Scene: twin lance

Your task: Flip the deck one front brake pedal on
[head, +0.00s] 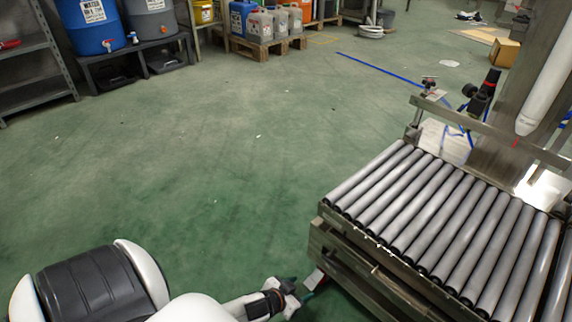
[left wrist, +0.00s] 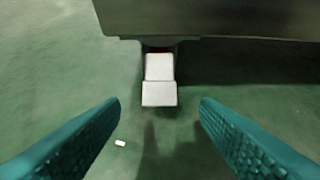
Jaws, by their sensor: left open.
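The roller deck (head: 345,242) stands at the right in the head view, with a row of grey rollers in a metal frame. A pale, flat brake pedal (left wrist: 159,92) sticks out below the deck's edge in the left wrist view. In the head view a small white and red piece (head: 314,279), which looks like this pedal, shows low at the deck's near left corner. My left gripper (head: 301,289) is open beside it. In the left wrist view its teal fingers stand left and right of the pedal, apart from it. My right gripper is not in view.
Open green floor (head: 200,170) lies left of the deck. A dark shelf (head: 35,70), a blue drum (head: 92,25) and a pallet (head: 262,48) with canisters stand along the back. A cardboard box (head: 503,52) is at the far right.

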